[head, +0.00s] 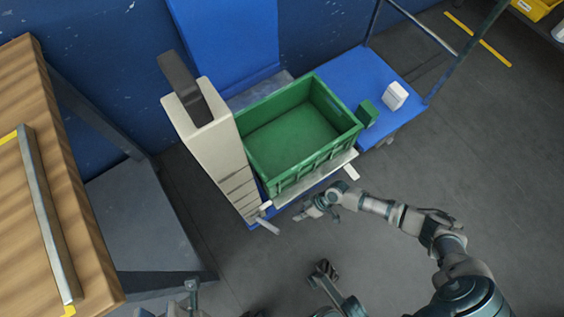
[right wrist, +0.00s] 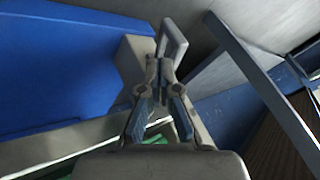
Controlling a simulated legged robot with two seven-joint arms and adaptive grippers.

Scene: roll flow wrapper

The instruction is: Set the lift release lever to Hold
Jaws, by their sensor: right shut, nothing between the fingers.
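The lift is a beige column (head: 214,152) with a dark loop handle (head: 181,84) on top. A short pale bar (head: 266,225) juts from its lower front, and another pale stub (head: 351,171) sticks out at the platform's right corner. I cannot tell which is the release lever; no Hold mark is readable. My right gripper (head: 314,211) is shut and empty, in front of the platform and right of the first bar, apparently apart from it. In the right wrist view the shut fingers (right wrist: 158,72) overlap the beige column (right wrist: 134,62). My left gripper is not clearly distinguishable.
A green crate (head: 353,132) sits on the platform. A blue surface (head: 350,70) behind it holds a white box (head: 394,95) and a small green block (head: 367,113). A wooden table (head: 60,240) stands left. Grey floor (head: 430,160) is clear at right.

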